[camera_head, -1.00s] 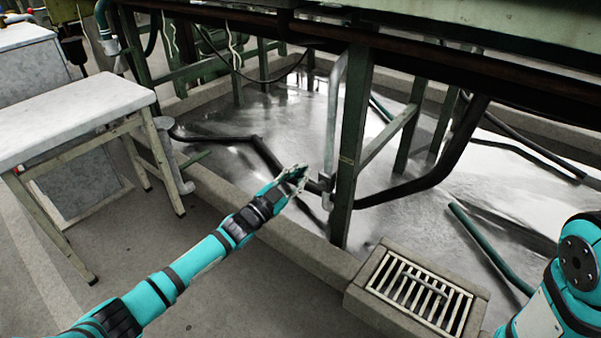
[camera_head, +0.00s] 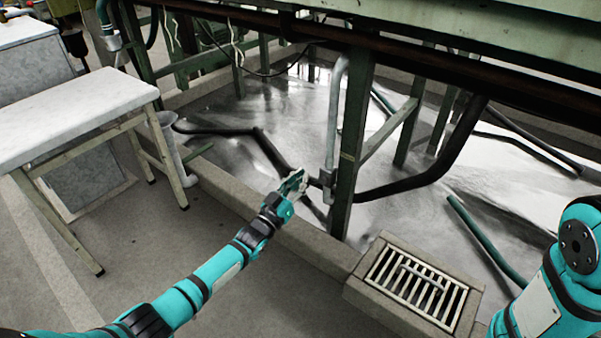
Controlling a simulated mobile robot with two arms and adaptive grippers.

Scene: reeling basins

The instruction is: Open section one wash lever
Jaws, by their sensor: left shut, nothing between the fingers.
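A grey vertical pipe (camera_head: 334,110) runs down beside a green frame post. A small valve fitting (camera_head: 326,180) sits low on it, with a short dark part toward the left. I take this part to be the wash lever, but it is too small to tell its position. My left gripper (camera_head: 299,177) is shut and empty, just left of the fitting. I cannot tell whether its fingertips touch the lever. My right arm (camera_head: 560,280) shows at the right edge; its gripper is out of view.
A low concrete curb (camera_head: 240,205) borders the wet basin floor. A metal drain grate (camera_head: 415,285) lies at the front right. A white-topped table (camera_head: 75,120) stands at left. Dark pipes cross the basin.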

